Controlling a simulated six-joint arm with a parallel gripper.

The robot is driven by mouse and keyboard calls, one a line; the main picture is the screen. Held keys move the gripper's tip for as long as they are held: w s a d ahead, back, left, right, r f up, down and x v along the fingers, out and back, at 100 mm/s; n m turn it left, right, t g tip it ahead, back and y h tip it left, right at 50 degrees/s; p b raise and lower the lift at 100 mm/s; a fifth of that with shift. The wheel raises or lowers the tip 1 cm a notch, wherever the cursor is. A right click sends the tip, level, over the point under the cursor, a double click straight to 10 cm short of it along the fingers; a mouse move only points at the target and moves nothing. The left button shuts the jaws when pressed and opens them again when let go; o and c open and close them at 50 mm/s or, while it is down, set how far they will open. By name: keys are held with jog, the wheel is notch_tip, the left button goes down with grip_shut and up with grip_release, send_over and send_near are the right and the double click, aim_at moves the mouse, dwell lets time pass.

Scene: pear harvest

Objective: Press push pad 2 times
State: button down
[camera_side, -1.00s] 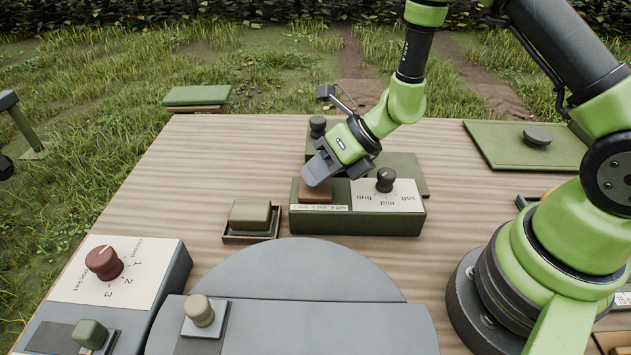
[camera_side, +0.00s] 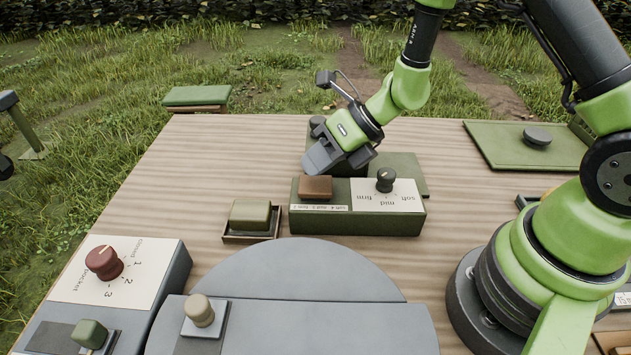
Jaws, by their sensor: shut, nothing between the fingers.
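A brown push pad (camera_side: 316,187) sits on top of the left part of a green box (camera_side: 350,222) near the middle of the table. My gripper (camera_side: 312,167) is shut and empty. Its fingertips are tilted down to the left, just above and behind the pad in the picture, apart from it.
The same box carries a dark knob (camera_side: 385,180) on a white "soft, mid, firm" label. An olive block (camera_side: 250,214) sits in a tray to the left. A red dial (camera_side: 104,262) and a grey round plate (camera_side: 300,270) are nearer.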

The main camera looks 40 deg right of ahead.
aim_at(317, 181)
jog(key=shift+r, duration=2.5)
dwell(0.6)
notch_tip(317, 181, up, 4)
jog(key=shift+f, duration=0.1)
jog(key=shift+f, duration=0.1)
dwell(0.3)
jog(key=shift+f, duration=4.35)
jog(key=shift+f, duration=0.4)
